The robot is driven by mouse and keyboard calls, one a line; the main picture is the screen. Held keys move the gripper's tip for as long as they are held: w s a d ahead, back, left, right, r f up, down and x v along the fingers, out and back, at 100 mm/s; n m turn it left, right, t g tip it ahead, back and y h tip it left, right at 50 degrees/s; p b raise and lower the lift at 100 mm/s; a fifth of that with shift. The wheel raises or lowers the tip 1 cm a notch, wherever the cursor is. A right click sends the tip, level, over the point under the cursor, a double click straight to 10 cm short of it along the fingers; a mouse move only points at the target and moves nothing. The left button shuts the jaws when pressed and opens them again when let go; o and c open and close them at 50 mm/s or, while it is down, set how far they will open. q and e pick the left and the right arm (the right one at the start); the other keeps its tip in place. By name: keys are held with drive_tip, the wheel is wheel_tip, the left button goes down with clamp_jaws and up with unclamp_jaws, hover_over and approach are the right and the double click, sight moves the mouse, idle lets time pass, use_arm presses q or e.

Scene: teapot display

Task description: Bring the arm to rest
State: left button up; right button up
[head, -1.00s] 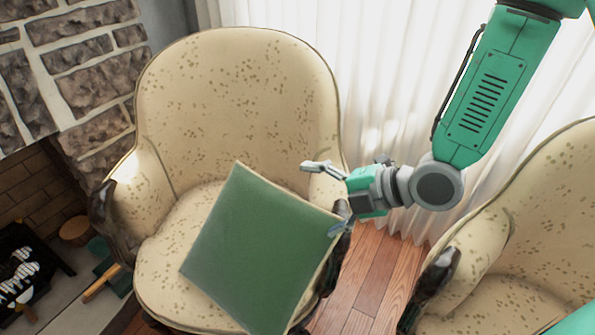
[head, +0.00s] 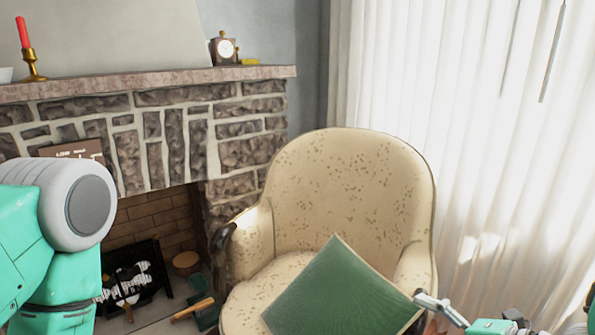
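My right gripper (head: 425,312) is at the bottom edge of the head view, right of centre. Its upper grey finger is spread up and to the left, as in an open gripper; the lower finger is mostly cut off by the frame. I see nothing held in it. The finger is close to the right corner of the green cushion (head: 340,290), and I cannot tell whether they touch. The cushion leans tilted on the seat of the cream armchair (head: 345,190). A teal and grey part of my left arm fills the left edge; my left gripper is out of view.
A stone fireplace (head: 150,150) stands behind, with a red candle (head: 24,33) in a brass holder and a clock (head: 224,48) on its mantel (head: 150,82). White curtains (head: 460,130) hang at the right. Floor tools sit by the hearth.

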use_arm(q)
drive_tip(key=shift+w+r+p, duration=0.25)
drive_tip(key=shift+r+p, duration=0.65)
use_arm(e)
drive_tip(key=s+d+f+m+g+h, duration=0.3)
drive_tip(key=s+f+m+h, duration=0.1)
drive_tip(key=s+f+m, duration=0.6)
drive_tip(key=s+d+f+m+g+h, duration=0.3)
drive_tip(key=s+f+m, duration=0.6)
drive_tip(key=m, duration=0.3)
drive_tip(key=shift+s+d+f+m+g+h, duration=0.35)
drive_tip(key=shift+s+d+m+g+h, duration=0.1)
drive_tip(key=shift+s+g, duration=0.25)
drive_tip(key=shift+w, duration=0.1)
